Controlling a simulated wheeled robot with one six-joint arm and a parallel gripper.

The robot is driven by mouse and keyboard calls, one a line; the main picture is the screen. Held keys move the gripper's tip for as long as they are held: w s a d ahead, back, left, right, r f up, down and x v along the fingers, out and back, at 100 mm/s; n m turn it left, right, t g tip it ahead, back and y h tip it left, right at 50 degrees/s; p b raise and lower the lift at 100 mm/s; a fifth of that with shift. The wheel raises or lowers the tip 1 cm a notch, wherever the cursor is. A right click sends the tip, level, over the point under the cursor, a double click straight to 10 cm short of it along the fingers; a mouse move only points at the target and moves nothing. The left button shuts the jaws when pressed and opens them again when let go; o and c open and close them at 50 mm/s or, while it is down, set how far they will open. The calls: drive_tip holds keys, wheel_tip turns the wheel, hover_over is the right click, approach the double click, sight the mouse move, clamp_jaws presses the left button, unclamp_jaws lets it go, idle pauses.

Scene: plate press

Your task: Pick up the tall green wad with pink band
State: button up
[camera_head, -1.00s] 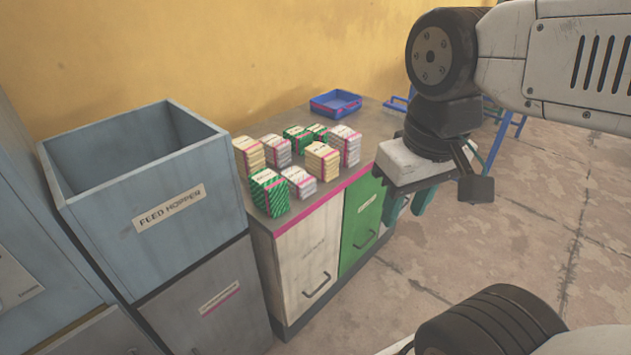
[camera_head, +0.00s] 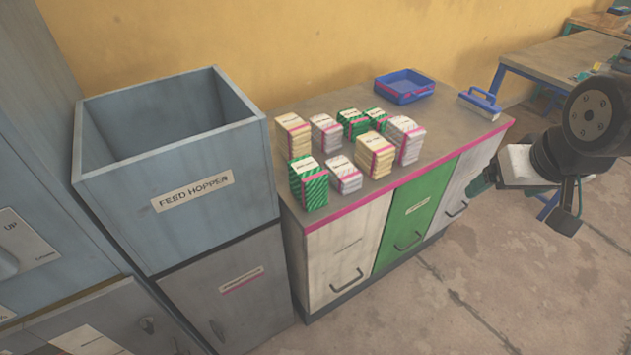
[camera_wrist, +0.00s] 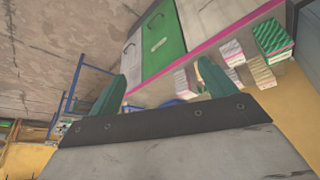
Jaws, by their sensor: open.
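The tall green wad with a pink band (camera_head: 308,185) stands upright at the front left of the counter top, near the feed hopper. It also shows in the wrist view (camera_wrist: 272,38) at the upper right. Two lower-looking green wads, a left one (camera_head: 352,123) and a right one (camera_head: 376,119), stand at the back of the group. My gripper (camera_head: 508,188) is to the right of the counter, well apart from the wads. Its two teal fingers are spread in the wrist view (camera_wrist: 162,72), with nothing held between them.
Several cream and white wads crowd around the green ones; a white wad (camera_head: 345,174) stands just right of the tall green one. The feed hopper (camera_head: 190,190) rises at the left. A blue tray (camera_head: 404,92) and a blue-handled block (camera_head: 480,103) sit farther right. Floor in front is clear.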

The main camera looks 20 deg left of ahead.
drive_tip(key=w+a+f+n+t+y, duration=0.1)
drive_tip(key=w+a+f+n, duration=0.1)
drive_tip(key=w+a+f, duration=0.35)
drive_tip(key=w+a+f+n+t+y, duration=0.1)
drive_tip(key=w+a+f+y, duration=0.1)
drive_tip(key=a, duration=0.6)
drive_tip(key=n+t+y, duration=0.1)
drive_tip(key=n+y, duration=0.2)
drive_tip(key=y, duration=0.2)
approach(307, 171)
drive_tip(key=f, duration=0.3)
drive_tip(key=w+f, duration=0.1)
drive_tip(key=f, duration=0.2)
drive_tip(key=shift+w+d+f, duration=0.1)
drive_tip(key=shift+w+f, duration=0.05)
drive_tip(key=shift+w+a+r+t+y, duration=0.15)
drive_tip(key=shift+w+a+r+t, duration=0.1)
drive_tip(key=shift+r, duration=0.3)
drive_tip(key=shift+w+a+r+t+y, duration=0.15)
drive_tip(key=shift+a+r, duration=0.1)
drive_tip(key=shift+r, duration=0.3)
drive_tip(key=shift+w+a+r, duration=0.1)
drive_tip(key=shift+a+r, duration=0.1)
drive_tip(key=shift+w+a+t+y, duration=0.25)
drive_tip(key=shift+a+t+y, duration=0.05)
drive_tip(key=shift+a, duration=0.05)
drive_tip(key=x, duration=0.7)
drive_tip(key=shift+s, duration=0.15)
drive_tip(key=c, duration=1.1)
